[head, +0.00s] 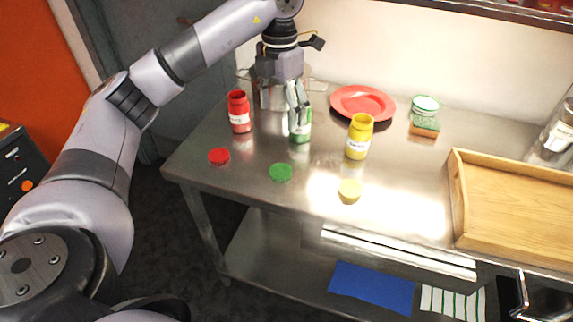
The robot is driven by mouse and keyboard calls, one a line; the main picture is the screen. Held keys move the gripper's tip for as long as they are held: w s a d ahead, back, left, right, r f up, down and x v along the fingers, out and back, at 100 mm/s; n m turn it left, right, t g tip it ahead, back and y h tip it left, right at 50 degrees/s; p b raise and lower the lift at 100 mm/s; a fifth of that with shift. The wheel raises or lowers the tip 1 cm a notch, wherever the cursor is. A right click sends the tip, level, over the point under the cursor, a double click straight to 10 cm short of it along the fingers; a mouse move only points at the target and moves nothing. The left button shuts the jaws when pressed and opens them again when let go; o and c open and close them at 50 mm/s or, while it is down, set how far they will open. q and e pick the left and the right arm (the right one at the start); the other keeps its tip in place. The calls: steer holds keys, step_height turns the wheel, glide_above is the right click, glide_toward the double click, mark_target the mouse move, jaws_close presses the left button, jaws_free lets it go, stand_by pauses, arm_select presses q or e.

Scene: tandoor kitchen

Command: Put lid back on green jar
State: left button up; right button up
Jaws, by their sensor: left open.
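The green jar (302,135) stands upright on the steel table, between the red and yellow jars, with its upper part hidden behind my left gripper. The green lid (280,172) lies flat on the table in front of the jar, apart from it. My left gripper (292,108) points down from above, open, with a finger in front of the green jar's upper part. Whether the fingers touch the jar cannot be told. My right gripper is not in view.
An open red jar (239,112) and open yellow jar (359,137) flank the green one. A red lid (219,156) and yellow lid (349,189) lie in front. A red plate (362,103), a sponge (424,126) and a wooden tray (510,215) are also on the table.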

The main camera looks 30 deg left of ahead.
arm_select(q)
glide_above(281, 171)
step_height(281, 171, down, 11)
steer(key=shift+f, duration=0.55)
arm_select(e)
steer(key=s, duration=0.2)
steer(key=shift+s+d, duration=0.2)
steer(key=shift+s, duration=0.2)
arm_select(q)
step_height(281, 171, down, 5)
steer(key=shift+a+r+p, duration=0.1)
steer(key=shift+p, duration=0.95)
steer(key=shift+f, duration=0.2)
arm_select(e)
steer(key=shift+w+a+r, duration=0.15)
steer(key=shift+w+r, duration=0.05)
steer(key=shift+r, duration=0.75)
